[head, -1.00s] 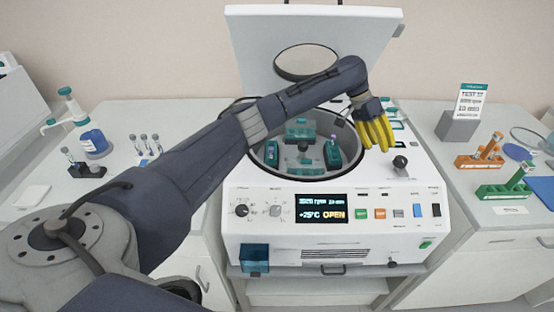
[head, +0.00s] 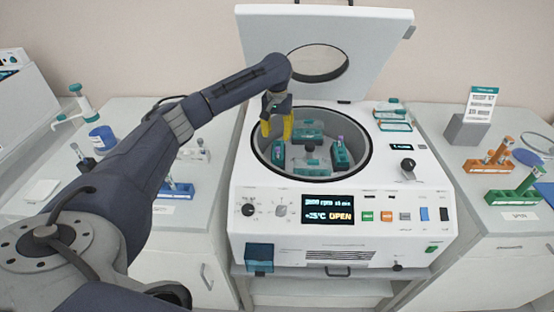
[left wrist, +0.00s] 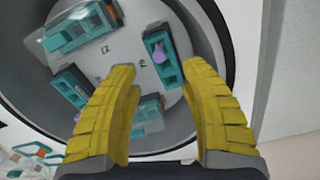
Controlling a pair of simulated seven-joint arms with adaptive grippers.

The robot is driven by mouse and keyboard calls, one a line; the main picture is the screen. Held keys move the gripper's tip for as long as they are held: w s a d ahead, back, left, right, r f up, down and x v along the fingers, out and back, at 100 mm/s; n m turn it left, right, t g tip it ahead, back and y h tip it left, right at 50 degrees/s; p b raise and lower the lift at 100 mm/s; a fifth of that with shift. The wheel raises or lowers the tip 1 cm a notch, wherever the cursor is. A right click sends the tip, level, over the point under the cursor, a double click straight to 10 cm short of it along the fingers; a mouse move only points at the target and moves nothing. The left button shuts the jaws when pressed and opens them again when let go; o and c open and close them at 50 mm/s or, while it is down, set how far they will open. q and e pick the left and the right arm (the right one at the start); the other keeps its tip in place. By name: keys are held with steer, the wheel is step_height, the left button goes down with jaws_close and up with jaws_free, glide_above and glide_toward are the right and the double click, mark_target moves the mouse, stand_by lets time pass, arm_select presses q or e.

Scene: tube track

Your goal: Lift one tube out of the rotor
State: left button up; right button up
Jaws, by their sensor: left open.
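The round rotor (head: 294,158) lies in the open centrifuge bowl and carries several teal buckets. A bucket (head: 342,156) on its right holds a tube with a purple cap (head: 341,142). In the left wrist view a purple-capped tube (left wrist: 158,56) stands in a teal bucket (left wrist: 165,62), between and beyond my fingertips. Another teal bucket (left wrist: 70,86) with what look like tubes lies left of the fingers. My left gripper (head: 277,130) has yellow fingers, is open and empty, and hangs over the bowl's back left side. It also shows in the left wrist view (left wrist: 160,68). My right gripper is not visible.
The centrifuge lid (head: 370,60) stands raised behind the bowl. The bowl rim (head: 369,165) surrounds the rotor. Teal buckets (head: 394,126) lie on the machine top at right. Orange (head: 485,166) and green (head: 505,197) racks stand on the right counter, a blue rack (head: 178,190) on the left.

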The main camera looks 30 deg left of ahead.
mark_target(278, 148)
arm_select(q)
steer(key=shift+w+f, duration=0.2)
steer(key=shift+f, duration=3.95)
jaws_close()
